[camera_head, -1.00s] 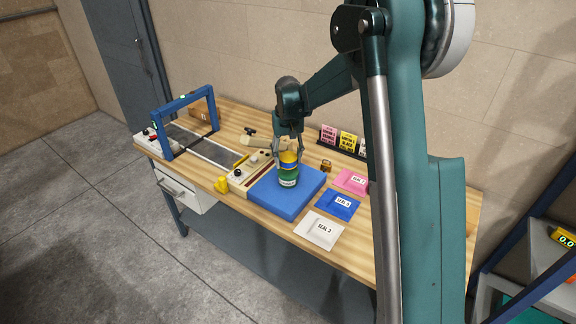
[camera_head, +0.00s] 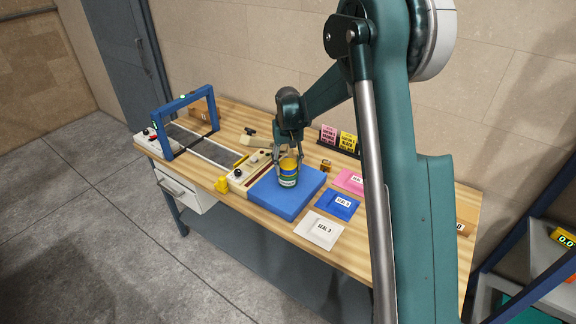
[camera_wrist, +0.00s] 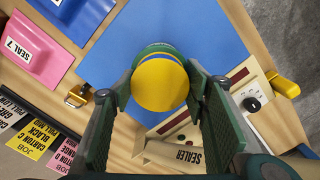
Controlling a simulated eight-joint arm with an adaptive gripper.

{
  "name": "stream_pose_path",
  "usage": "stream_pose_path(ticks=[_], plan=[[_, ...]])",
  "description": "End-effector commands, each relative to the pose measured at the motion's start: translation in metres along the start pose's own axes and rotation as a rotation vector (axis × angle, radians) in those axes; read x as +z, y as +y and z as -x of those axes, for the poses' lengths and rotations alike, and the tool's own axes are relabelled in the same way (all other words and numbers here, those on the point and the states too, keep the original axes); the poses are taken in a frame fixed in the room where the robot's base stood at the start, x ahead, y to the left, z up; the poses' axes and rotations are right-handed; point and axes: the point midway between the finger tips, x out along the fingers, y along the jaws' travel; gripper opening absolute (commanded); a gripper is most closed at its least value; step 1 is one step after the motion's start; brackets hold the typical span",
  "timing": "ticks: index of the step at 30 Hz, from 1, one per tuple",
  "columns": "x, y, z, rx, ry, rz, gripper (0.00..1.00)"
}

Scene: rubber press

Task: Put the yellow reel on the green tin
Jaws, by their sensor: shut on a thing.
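The yellow reel (camera_head: 289,164) is upright right above the green tin (camera_head: 287,180), and looks in contact with its top in the head view. The tin stands on the blue mat (camera_head: 270,196). My gripper (camera_head: 288,158) reaches down from above and is shut on the reel. In the wrist view the reel's round yellow face (camera_wrist: 160,84) lies between the two fingers. A green edge of the tin (camera_wrist: 157,48) shows behind it; the rest of the tin is hidden there.
A blue-framed press (camera_head: 185,120) stands to the left on the wooden bench. A small yellow item (camera_head: 221,184) sits by the mat's left corner. Pink (camera_head: 349,181), blue (camera_head: 337,205) and white (camera_head: 318,230) seal packets lie to the right. Small cards (camera_head: 338,138) stand behind.

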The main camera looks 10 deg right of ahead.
Motion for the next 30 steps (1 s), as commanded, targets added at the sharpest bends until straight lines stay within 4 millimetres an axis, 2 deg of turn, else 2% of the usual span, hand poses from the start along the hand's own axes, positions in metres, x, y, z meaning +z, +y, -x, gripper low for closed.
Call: stream_pose_path(ticks=[5,6,9,23,30], plan=[[0.0,0.0,-0.003,0.0,0.0,0.0,0.31],[0.0,0.0,-0.004,0.0,0.0,0.0,0.47],[0.0,0.0,-0.003,0.0,0.0,0.0,0.6],[0.0,0.0,-0.001,0.0,0.0,0.0,0.6],[0.0,0.0,0.017,0.0,0.0,0.0,0.6]])
